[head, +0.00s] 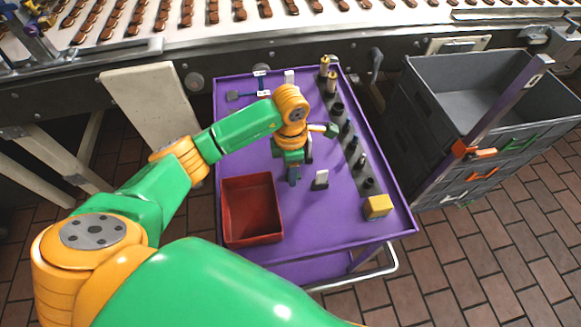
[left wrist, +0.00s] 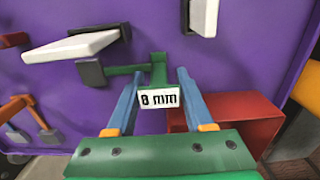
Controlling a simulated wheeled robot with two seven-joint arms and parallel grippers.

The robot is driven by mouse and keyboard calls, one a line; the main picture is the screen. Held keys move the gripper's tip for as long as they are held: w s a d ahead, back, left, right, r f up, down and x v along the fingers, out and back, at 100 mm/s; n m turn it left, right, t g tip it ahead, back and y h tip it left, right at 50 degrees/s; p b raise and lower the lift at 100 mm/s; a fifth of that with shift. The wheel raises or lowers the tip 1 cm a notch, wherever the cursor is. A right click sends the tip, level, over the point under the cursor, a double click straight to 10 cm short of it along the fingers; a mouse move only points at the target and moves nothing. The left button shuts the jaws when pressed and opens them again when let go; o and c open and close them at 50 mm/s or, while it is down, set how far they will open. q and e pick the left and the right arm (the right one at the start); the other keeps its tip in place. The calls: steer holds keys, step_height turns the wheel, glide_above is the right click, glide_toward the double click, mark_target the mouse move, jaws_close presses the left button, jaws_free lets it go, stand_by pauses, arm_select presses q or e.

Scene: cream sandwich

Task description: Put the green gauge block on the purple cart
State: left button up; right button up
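The green gauge block (left wrist: 158,72) shows in the left wrist view, with a green bar, a dark end piece and a white "8 mm" label. In the head view my left gripper (head: 294,176) points down over the middle of the purple cart (head: 330,220) and mostly hides the gauge block. I cannot tell whether the block touches the cart top. My right gripper is not in view.
A red bin (head: 251,236), a yellow block (head: 378,206) and a dark rack (head: 350,150) with several upright tools stand on the cart. A small white-faced piece (head: 321,179) is close to my gripper. A grey crate (head: 425,150) stands to the right; a conveyor (head: 330,22) runs behind.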

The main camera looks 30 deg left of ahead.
arm_select(q)
steer(key=shift+r+p, duration=0.3)
step_height(320, 180, up, 7)
steer(key=shift+w+r+b, duration=0.1)
steer(key=shift+r+b, duration=0.1)
steer(key=shift+b, duration=0.8)
steer(key=shift+r+p, duration=0.4)
steer(key=shift+r, duration=1.8)
